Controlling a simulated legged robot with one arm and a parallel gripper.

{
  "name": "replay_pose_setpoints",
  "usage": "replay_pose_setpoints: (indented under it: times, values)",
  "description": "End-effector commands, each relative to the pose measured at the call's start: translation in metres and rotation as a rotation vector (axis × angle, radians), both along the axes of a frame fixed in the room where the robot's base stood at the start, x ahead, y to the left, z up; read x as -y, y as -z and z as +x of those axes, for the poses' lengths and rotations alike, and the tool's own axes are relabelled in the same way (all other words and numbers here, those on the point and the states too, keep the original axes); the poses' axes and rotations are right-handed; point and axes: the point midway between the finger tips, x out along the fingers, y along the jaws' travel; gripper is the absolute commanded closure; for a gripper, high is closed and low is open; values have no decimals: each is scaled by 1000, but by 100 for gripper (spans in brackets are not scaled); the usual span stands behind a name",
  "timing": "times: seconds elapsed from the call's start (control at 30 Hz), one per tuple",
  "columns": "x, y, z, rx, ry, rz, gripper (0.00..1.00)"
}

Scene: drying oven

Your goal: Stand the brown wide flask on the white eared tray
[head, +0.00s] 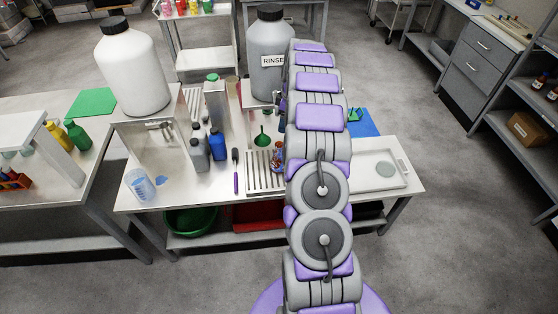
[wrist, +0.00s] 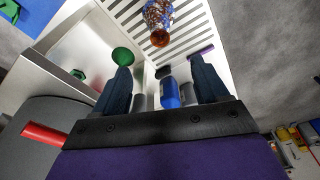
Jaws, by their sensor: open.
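A flask mottled in brown and blue (head: 277,157) stands on the slotted white drying rack, partly hidden by my arm. It is the only brownish flask I make out clearly. In the wrist view the flask (wrist: 158,18) is beyond the fingertips at the top, its brown mouth facing the camera and its far end cut off by the frame. My gripper (wrist: 162,76) is open, its two dark fingers spread apart, with no object held between them. In the head view it is hidden behind my arm. The white eared tray (head: 362,178) lies at the bench's right end.
The tray carries a flat grey-green disc (head: 386,170). Left of the rack (head: 262,183) are a brush (head: 236,170), a blue bottle (head: 217,145) and a grey bottle (head: 200,155). A green funnel (head: 262,139) stands behind it. A large RINSE bottle (head: 268,60) towers at the back.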

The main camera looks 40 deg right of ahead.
Motion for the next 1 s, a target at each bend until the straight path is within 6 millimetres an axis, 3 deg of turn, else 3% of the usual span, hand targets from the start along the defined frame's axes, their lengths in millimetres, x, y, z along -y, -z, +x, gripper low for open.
replay_pose_setpoints:
  times: [0.43,0.77,1.0]
  values:
    - [-7,88,10,-5,0,4,26]
    - [-9,111,13,-1,1,1,26]
    - [-12,149,17,-3,1,3,26]
